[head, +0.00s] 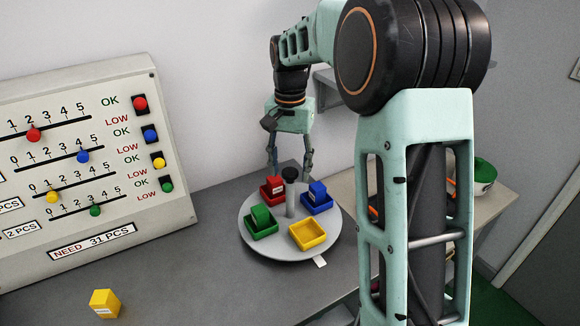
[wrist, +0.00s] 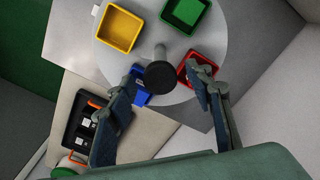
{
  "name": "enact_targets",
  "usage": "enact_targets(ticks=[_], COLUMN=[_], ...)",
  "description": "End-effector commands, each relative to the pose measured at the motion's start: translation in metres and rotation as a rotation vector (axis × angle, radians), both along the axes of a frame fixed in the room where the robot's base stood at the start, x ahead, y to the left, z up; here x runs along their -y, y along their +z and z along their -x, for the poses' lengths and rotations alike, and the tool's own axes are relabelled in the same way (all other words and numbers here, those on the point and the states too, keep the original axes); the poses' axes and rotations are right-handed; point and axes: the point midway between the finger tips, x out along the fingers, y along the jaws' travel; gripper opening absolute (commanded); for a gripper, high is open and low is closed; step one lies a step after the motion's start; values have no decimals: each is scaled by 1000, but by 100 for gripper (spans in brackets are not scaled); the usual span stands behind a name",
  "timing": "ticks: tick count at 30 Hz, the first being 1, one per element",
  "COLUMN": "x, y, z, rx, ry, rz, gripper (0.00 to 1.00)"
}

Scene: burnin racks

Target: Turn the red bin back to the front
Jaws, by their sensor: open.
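The red bin (head: 268,197) sits at the back left of the round grey turntable (head: 283,250), with a labelled red block in it. In the wrist view the red bin (wrist: 207,57) is by the right finger, partly hidden by it. A post with a black knob (head: 290,174) stands at the turntable's centre; the knob (wrist: 160,76) shows between my fingers in the wrist view. My gripper (head: 291,175) is open and empty, pointing down over the turntable's back part. I cannot tell whether a finger touches anything.
The turntable also carries a green bin (head: 261,232), a yellow empty bin (head: 308,235) and a blue bin (head: 317,207). A white tag (head: 320,262) is at the front edge. A yellow block (head: 105,304) lies on the grey table. A slider panel (head: 80,170) stands left.

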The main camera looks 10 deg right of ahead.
Motion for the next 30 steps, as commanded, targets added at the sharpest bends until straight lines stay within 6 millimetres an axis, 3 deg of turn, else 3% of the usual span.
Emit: enact_targets(ticks=[4, 16, 30], x=[0, 0, -7], y=[0, 1, 1], z=[0, 0, 0], rx=[0, 0, 1], ry=[0, 0, -13], rz=[0, 0, 0], gripper=[45, 1, 0])
